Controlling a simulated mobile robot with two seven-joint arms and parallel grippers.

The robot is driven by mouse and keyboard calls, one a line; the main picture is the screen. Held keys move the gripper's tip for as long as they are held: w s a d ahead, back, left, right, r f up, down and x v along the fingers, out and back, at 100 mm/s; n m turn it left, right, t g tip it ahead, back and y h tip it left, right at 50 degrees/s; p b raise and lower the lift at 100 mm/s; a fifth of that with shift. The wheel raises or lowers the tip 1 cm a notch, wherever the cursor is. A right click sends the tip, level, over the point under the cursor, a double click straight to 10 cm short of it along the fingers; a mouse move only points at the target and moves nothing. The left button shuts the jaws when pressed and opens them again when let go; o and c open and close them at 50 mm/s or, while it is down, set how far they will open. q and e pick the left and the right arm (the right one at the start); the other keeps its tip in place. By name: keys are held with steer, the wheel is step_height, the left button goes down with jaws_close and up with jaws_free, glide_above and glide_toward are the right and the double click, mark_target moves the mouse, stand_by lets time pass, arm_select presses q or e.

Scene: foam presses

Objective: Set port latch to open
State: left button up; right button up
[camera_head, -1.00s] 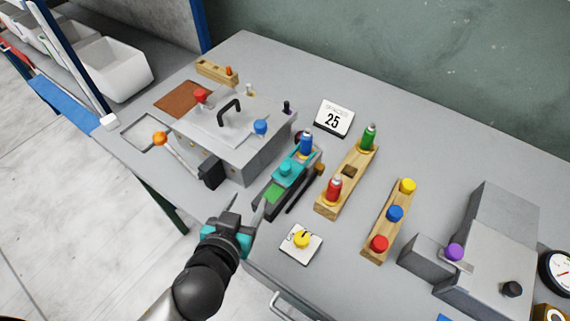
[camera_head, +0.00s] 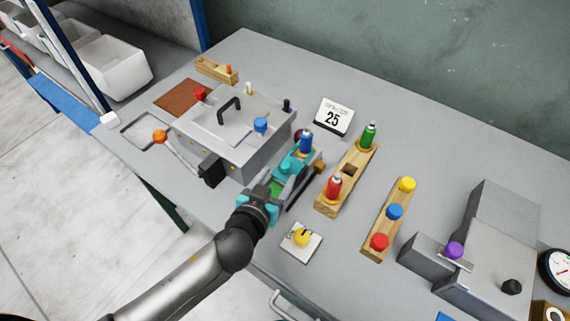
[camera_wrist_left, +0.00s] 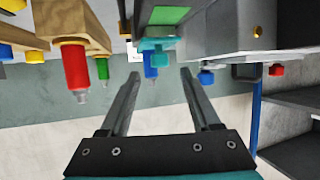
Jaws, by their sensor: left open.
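A narrow dark fixture with a teal slider and round teal knob (camera_head: 287,165) stands right of the grey press box; I take this slider to be the port latch. A blue bottle (camera_head: 306,142) stands at its far end, and a green patch lies at its near end, now partly hidden by my gripper. My left gripper (camera_head: 279,187) is open over the near end of the fixture. In the left wrist view, the teal knob (camera_wrist_left: 156,57) and blue bottle (camera_wrist_left: 151,66) appear between the open fingers (camera_wrist_left: 160,74), apart from them as far as I can tell. My right gripper is not in view.
The grey press box (camera_head: 235,130) with its black handle stands close on the left. A wooden rack (camera_head: 349,180) with red and green bottles stands on the right. A yellow knob on a white plate (camera_head: 301,243) lies in front. A "25" sign (camera_head: 334,118) stands behind.

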mark_target(284, 168)
arm_select(q)
steer(key=shift+x, duration=3.05)
jaws_close()
